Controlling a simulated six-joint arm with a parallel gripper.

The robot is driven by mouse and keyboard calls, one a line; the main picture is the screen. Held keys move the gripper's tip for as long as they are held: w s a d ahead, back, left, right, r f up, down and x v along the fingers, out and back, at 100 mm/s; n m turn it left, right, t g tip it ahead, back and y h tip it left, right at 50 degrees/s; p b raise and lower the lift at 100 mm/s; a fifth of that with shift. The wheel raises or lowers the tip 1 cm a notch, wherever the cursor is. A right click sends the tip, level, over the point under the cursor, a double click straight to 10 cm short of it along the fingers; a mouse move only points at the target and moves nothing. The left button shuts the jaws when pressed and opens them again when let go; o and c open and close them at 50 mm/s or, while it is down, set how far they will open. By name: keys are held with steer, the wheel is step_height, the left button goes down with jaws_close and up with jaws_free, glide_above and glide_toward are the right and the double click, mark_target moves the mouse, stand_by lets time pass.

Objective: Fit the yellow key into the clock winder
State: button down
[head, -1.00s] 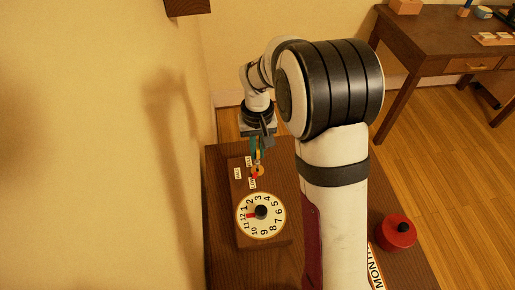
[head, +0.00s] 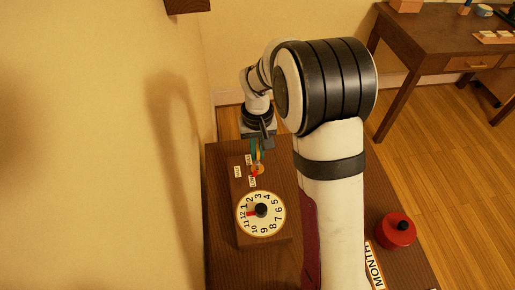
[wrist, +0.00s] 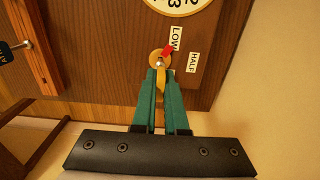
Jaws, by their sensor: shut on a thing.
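My gripper (wrist: 161,76) is shut on the yellow key (wrist: 161,88), whose strip shows between the teal fingertips in the wrist view. The key's far end is at the clock winder (wrist: 154,58), a round brass-coloured disc with a red pointer. I cannot tell whether the key is inside it or only over it. In the head view my gripper (head: 257,156) reaches down to the winder (head: 258,170) on the wooden clock case (head: 240,190). The key is too small there to tell apart.
The clock dial (head: 243,228), with a black knob and red hand, lies nearer than the winder. Small white labels (wrist: 194,62) sit beside the winder. A red pot (head: 396,234) stands at the desk's right. A wall runs along the left. A second desk (head: 440,42) is at back right.

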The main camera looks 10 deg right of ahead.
steer(key=shift+f, duration=1.05)
steer(key=shift+c, duration=2)
jaws_free()
steer(key=shift+r, duration=4)
